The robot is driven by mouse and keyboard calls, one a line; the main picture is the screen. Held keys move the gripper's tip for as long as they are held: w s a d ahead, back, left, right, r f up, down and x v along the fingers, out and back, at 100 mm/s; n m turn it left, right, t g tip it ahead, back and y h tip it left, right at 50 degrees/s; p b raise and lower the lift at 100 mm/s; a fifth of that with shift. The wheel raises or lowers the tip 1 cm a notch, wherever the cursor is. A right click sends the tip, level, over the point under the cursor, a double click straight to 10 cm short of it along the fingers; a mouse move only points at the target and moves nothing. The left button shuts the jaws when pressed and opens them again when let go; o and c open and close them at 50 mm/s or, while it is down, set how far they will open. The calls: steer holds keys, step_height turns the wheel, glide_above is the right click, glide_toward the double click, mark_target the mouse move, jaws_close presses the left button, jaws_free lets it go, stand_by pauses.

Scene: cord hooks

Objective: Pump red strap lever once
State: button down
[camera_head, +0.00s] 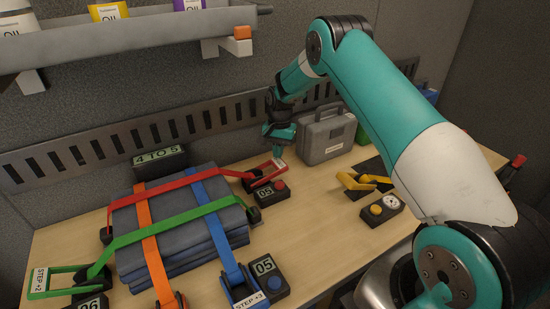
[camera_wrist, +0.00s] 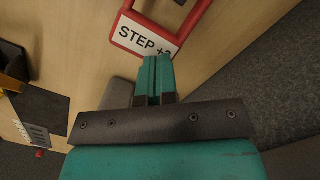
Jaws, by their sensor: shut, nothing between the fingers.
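The red strap (camera_head: 165,198) runs across the dark folded stack to its ratchet at the right. The red lever (camera_head: 266,172) sticks out there with a white label; in the wrist view its red frame (camera_wrist: 124,34) and "STEP +" label show, the last digit partly hidden. My gripper (camera_head: 279,153) is shut and empty, pointing down at the lever's outer end. In the wrist view my gripper's fingertips (camera_wrist: 158,60) overlap the label's lower edge; contact cannot be told. The red strap's counter (camera_head: 265,194) reads 05 beside a red button (camera_head: 280,185).
A "4 TO 5" sign (camera_head: 159,157) stands behind the stack (camera_head: 180,245). Green (camera_head: 60,281), blue (camera_head: 240,286) and orange (camera_head: 170,300) levers lie around it. A grey case (camera_head: 327,137) stands right of my gripper. A yellow lever (camera_head: 360,182) and gauge box (camera_head: 381,208) are farther right.

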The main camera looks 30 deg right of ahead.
step_height(320, 180, up, 17)
steer(key=w+d+b, duration=0.1)
steer(key=b, duration=0.1)
steer(key=shift+d+r, duration=0.2)
stand_by(1.0)
